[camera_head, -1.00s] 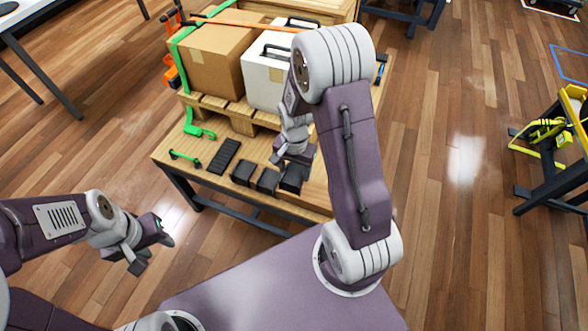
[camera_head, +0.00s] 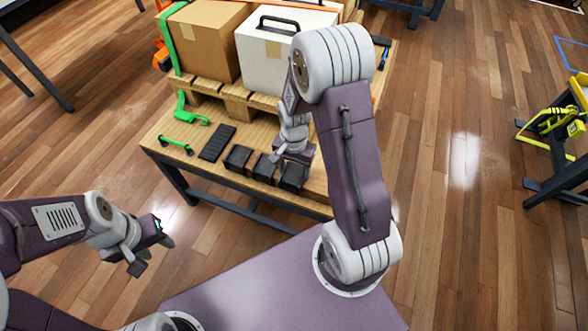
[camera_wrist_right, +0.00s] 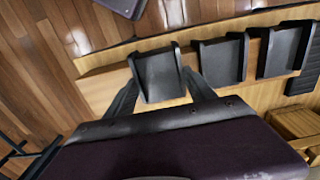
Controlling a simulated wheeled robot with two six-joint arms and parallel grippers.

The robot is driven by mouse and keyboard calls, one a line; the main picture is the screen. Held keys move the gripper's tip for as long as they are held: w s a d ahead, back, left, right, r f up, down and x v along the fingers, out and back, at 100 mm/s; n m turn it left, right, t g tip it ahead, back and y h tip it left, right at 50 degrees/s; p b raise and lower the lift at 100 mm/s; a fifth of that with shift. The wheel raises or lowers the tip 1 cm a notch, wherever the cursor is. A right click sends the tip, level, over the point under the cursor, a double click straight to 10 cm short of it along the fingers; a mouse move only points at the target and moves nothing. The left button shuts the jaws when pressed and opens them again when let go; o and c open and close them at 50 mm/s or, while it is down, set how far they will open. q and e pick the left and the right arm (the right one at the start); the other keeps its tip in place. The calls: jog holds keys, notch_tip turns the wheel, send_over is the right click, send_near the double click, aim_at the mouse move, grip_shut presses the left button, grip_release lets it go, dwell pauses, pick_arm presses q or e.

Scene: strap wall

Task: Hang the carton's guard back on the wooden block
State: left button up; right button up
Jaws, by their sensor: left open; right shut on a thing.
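My right gripper (camera_head: 292,158) is shut on a black L-shaped guard (camera_head: 293,178), at the right end of a row of guards near the table's front edge. In the right wrist view the held guard (camera_wrist_right: 158,76) sits between the two fingers. Two similar guards (camera_wrist_right: 222,62) (camera_wrist_right: 284,52) stand beside it along a pale wooden block (camera_wrist_right: 105,62). I cannot tell whether the held guard touches the block. The brown carton (camera_head: 205,45) stands on the pallet with a green strap (camera_head: 166,42) at its left. My left gripper (camera_head: 152,255) is open and empty, away from the table.
A white case (camera_head: 262,65) with a black handle stands beside the carton on the wooden pallet (camera_head: 205,88). A black ribbed pad (camera_head: 217,143), a green buckle (camera_head: 190,117) and a green hook piece (camera_head: 176,146) lie on the table (camera_head: 158,130).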

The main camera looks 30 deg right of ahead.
jog(key=shift+f+b, duration=0.3)
jog(key=shift+f, duration=0.35)
jog(key=shift+w+d+p, duration=0.25)
jog(key=shift+p, duration=0.05)
pick_arm(q)
jog(key=shift+f, duration=0.4)
pick_arm(e)
jog(key=o, duration=1.5)
jog(key=shift+c, duration=0.2)
pick_arm(q)
notch_tip(320, 180, up, 3)
jog(key=p, duration=0.3)
jog(key=shift+r, duration=0.2)
pick_arm(e)
notch_tip(320, 180, up, 9)
